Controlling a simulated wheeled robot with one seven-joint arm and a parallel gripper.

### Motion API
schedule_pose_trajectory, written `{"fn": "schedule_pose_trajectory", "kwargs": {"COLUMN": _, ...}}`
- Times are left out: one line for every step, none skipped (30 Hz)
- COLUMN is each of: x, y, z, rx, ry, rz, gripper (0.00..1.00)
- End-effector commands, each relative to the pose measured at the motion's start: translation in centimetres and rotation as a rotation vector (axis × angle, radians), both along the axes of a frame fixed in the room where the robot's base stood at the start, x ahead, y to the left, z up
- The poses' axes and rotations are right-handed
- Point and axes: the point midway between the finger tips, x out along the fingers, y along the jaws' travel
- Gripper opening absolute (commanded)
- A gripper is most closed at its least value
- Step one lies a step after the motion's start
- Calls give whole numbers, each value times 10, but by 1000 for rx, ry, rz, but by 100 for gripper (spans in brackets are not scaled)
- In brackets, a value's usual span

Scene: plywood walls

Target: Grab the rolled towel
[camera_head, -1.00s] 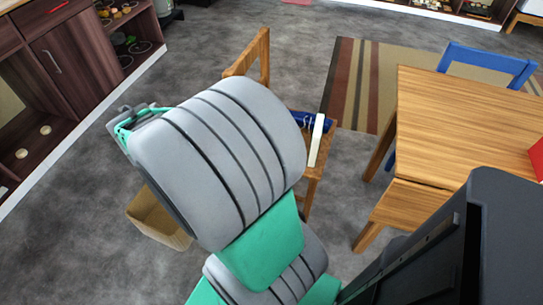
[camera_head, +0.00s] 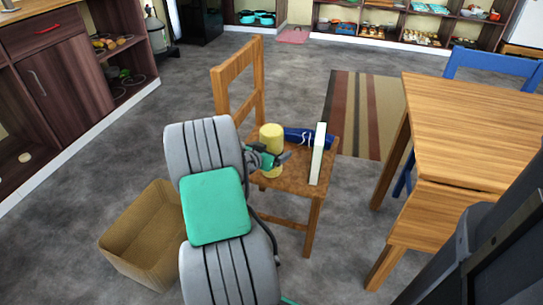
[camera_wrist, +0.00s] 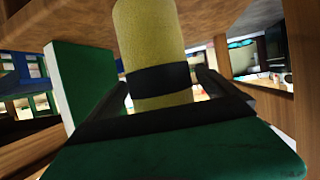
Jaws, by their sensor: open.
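The rolled towel appears to be the yellow roll (camera_head: 271,134), standing upright on the seat of a wooden chair (camera_head: 240,72). My gripper (camera_head: 270,157) is at the roll's middle, with yellow showing above and below it. In the wrist view the roll (camera_wrist: 150,38) rises between my two dark fingers, and my gripper (camera_wrist: 162,88) is open around it. A dark band crosses the roll there. I cannot tell whether the fingers touch it.
A blue roll (camera_head: 305,136) and an upright book with white page edges (camera_head: 317,153) are on the seat, right of the yellow roll. A tan box (camera_head: 140,225) is on the floor at left. A wooden table (camera_head: 475,120) is at right.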

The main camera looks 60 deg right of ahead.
Motion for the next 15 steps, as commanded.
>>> {"fn": "schedule_pose_trajectory", "kwargs": {"x": 0, "y": -2, "z": 0, "rx": -1, "ry": 0, "rz": 0, "gripper": 97}}
{"fn": "schedule_pose_trajectory", "kwargs": {"x": 0, "y": -2, "z": 0, "rx": -1, "ry": 0, "rz": 0, "gripper": 97}}
{"fn": "schedule_pose_trajectory", "kwargs": {"x": 0, "y": -1, "z": 1, "rx": 0, "ry": 0, "rz": 1, "gripper": 97}}
{"fn": "schedule_pose_trajectory", "kwargs": {"x": 0, "y": -1, "z": 1, "rx": 0, "ry": 0, "rz": 1, "gripper": 97}}
{"fn": "schedule_pose_trajectory", "kwargs": {"x": 0, "y": -1, "z": 1, "rx": 0, "ry": 0, "rz": 1, "gripper": 97}}
{"fn": "schedule_pose_trajectory", "kwargs": {"x": 0, "y": -1, "z": 1, "rx": 0, "ry": 0, "rz": 1, "gripper": 96}}
{"fn": "schedule_pose_trajectory", "kwargs": {"x": 0, "y": -1, "z": 1, "rx": 0, "ry": 0, "rz": 1, "gripper": 94}}
{"fn": "schedule_pose_trajectory", "kwargs": {"x": 0, "y": -1, "z": 1, "rx": 0, "ry": 0, "rz": 1, "gripper": 91}}
{"fn": "schedule_pose_trajectory", "kwargs": {"x": 0, "y": -1, "z": 0, "rx": 0, "ry": 0, "rz": 1, "gripper": 88}}
{"fn": "schedule_pose_trajectory", "kwargs": {"x": 0, "y": -1, "z": 0, "rx": 0, "ry": 1, "rz": 1, "gripper": 86}}
{"fn": "schedule_pose_trajectory", "kwargs": {"x": 0, "y": -1, "z": 0, "rx": 0, "ry": 0, "rz": 1, "gripper": 83}}
{"fn": "schedule_pose_trajectory", "kwargs": {"x": 0, "y": -1, "z": 0, "rx": 0, "ry": 0, "rz": 1, "gripper": 80}}
{"fn": "schedule_pose_trajectory", "kwargs": {"x": 0, "y": -1, "z": 0, "rx": 0, "ry": 0, "rz": 1, "gripper": 78}}
{"fn": "schedule_pose_trajectory", "kwargs": {"x": 0, "y": -1, "z": 0, "rx": 1, "ry": 0, "rz": 1, "gripper": 75}}
{"fn": "schedule_pose_trajectory", "kwargs": {"x": 0, "y": -1, "z": 0, "rx": 1, "ry": 0, "rz": 1, "gripper": 72}}
